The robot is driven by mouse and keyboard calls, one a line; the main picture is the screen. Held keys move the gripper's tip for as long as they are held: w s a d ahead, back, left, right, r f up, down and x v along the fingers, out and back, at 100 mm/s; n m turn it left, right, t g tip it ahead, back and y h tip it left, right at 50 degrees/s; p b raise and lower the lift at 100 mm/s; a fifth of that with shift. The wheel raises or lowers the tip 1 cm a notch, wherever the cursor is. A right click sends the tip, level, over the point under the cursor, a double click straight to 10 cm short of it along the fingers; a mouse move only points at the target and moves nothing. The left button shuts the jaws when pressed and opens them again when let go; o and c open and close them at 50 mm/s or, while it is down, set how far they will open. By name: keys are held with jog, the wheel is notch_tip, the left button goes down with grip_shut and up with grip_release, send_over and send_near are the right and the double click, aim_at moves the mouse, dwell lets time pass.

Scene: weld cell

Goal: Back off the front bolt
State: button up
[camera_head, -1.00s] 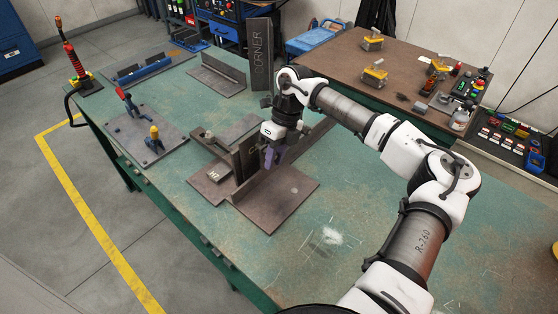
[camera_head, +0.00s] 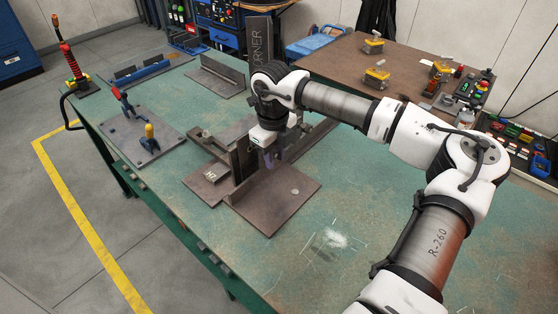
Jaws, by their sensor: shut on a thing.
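My gripper (camera_head: 270,158) points down at the upright plates of a dark steel fixture (camera_head: 240,157) in the middle of the green table. Its jaws are shut on a small part at the fixture's near right side, which I take to be the front bolt. The bolt itself is hidden by the jaws and too small to make out. A flat steel plate (camera_head: 280,205) with a small round spot lies in front of the fixture.
A steel angle (camera_head: 217,76) and a dark "CORNER" panel (camera_head: 259,48) stand behind. The table is clear at front right.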

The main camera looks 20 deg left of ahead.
jog(key=shift+f+t+h+b, duration=0.1)
jog(key=shift+t+h+b, duration=0.6)
jog(key=shift+t+b, duration=1.9)
jog(key=shift+t+h+b, duration=0.8)
jog(key=shift+t+b, duration=0.5)
jog(key=shift+b, duration=3.9)
jog(key=o, duration=0.6)
jog(key=shift+o, duration=0.2)
jog(key=p+v, duration=0.1)
jog(key=v, duration=0.4)
jog(key=shift+c, duration=0.2)
